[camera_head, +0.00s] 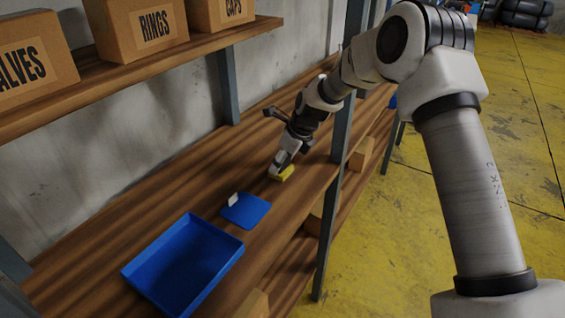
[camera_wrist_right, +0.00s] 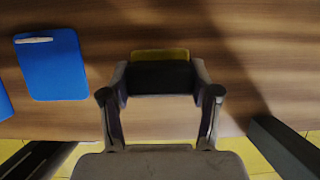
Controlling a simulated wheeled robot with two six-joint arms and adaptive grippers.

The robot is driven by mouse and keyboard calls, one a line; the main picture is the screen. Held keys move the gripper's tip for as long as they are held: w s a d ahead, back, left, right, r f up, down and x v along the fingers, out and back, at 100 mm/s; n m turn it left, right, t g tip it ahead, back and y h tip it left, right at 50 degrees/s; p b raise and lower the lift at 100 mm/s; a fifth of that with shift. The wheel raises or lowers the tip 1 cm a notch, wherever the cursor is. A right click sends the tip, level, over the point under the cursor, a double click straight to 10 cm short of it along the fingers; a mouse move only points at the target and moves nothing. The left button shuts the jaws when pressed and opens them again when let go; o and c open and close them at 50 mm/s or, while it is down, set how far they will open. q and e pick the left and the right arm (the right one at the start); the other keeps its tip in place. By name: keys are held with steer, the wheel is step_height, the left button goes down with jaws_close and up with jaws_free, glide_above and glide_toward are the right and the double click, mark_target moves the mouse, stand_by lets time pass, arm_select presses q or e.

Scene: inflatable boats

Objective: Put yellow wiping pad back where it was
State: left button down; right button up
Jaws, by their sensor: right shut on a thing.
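The yellow wiping pad (camera_head: 284,173) is at the shelf surface, right of the blue mat in the head view. My right gripper (camera_head: 277,168) is over it and shut on it. In the right wrist view the pad (camera_wrist_right: 160,55) shows as a yellow strip beyond the fingers of my right gripper (camera_wrist_right: 160,80). Whether the pad rests on the board or is slightly above it, I cannot tell. My left gripper is not in view.
A flat blue mat (camera_head: 246,211) with a small white tag lies left of the pad. An empty blue tray (camera_head: 181,264) is further left. A grey post (camera_head: 344,150) stands right of the gripper. Boxes, including RINGS (camera_head: 143,27), sit on the upper shelf.

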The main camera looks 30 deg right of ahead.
steer(key=shift+f, duration=0.55)
steer(key=o, duration=1.2)
steer(key=v, duration=1.2)
steer(key=shift+d, duration=0.1)
